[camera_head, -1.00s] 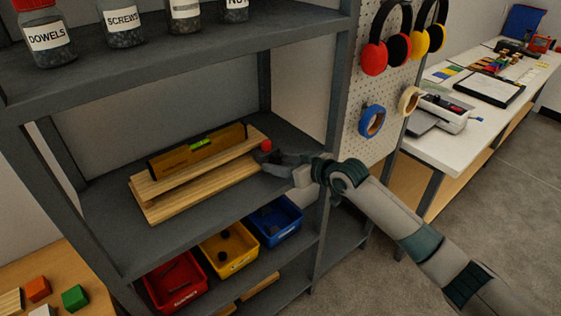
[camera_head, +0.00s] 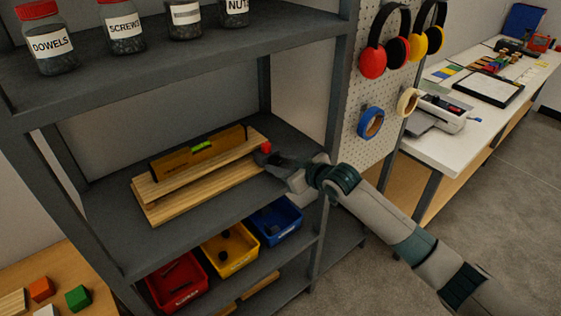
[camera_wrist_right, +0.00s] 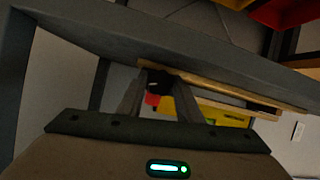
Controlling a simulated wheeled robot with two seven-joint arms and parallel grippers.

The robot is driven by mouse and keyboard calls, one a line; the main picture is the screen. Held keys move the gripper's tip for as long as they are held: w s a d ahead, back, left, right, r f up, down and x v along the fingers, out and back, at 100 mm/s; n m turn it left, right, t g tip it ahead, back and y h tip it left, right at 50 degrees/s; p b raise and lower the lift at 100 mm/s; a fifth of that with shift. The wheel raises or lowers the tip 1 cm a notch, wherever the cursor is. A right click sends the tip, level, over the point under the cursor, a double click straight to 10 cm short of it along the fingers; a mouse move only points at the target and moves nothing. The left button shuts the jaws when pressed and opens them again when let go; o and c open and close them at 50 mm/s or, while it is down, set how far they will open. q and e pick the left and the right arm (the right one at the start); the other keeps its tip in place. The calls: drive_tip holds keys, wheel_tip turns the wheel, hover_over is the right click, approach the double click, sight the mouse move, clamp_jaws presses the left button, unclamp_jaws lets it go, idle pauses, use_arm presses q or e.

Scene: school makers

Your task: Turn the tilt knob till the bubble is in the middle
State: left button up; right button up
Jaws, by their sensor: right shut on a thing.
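A yellow-brown spirit level (camera_head: 198,152) with a green vial (camera_head: 201,144) stands on wooden boards (camera_head: 190,190) on the middle shelf. The bubble is too small to make out. The red tilt knob (camera_head: 265,147) is at the right end of the boards. My right gripper (camera_head: 264,155) reaches in from the right and is shut on the knob. In the right wrist view the red knob (camera_wrist_right: 152,99) shows between the fingers, with a dark part beside it. The level's yellow body (camera_wrist_right: 222,110) shows beyond the fingers. My left gripper is not in view.
The upper shelf (camera_head: 200,62) carries labelled jars and lies above the boards. Red, yellow and blue bins (camera_head: 232,250) stand on the shelf below. A grey shelf post (camera_head: 333,130) and pegboard stand close to my right arm.

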drive_tip(key=shift+s+a+r+n+h+p, duration=0.1)
drive_tip(key=shift+n+h+p, duration=0.3)
drive_tip(key=shift+n, duration=0.2)
drive_tip(key=shift+n+t, duration=0.5)
drive_tip(key=o, duration=1)
drive_tip(key=shift+h+p, duration=0.3)
